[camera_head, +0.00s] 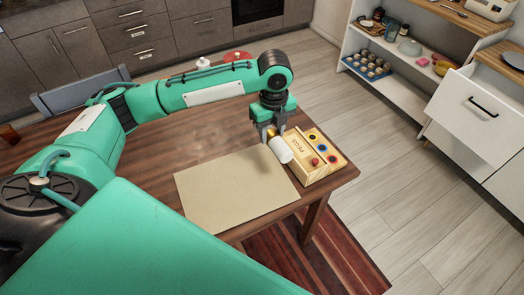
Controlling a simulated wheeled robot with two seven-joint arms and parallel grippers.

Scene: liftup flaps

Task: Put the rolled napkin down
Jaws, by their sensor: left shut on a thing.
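The rolled napkin is a white cylinder (281,150) with a golden-brown band or ring (271,133) at its upper end. My left gripper (271,128) points down and is shut on it. The napkin is tilted. It shows over the far right corner of the beige placemat (225,190), beside the wooden box; I cannot tell whether it touches either. My right gripper is not in view.
A light wooden box (313,172) marked "PEGS" with coloured round parts stands at the table's right edge. The brown table (185,145) has bare room left of the placemat. Shelves (400,75) and an open white drawer (478,115) stand farther right.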

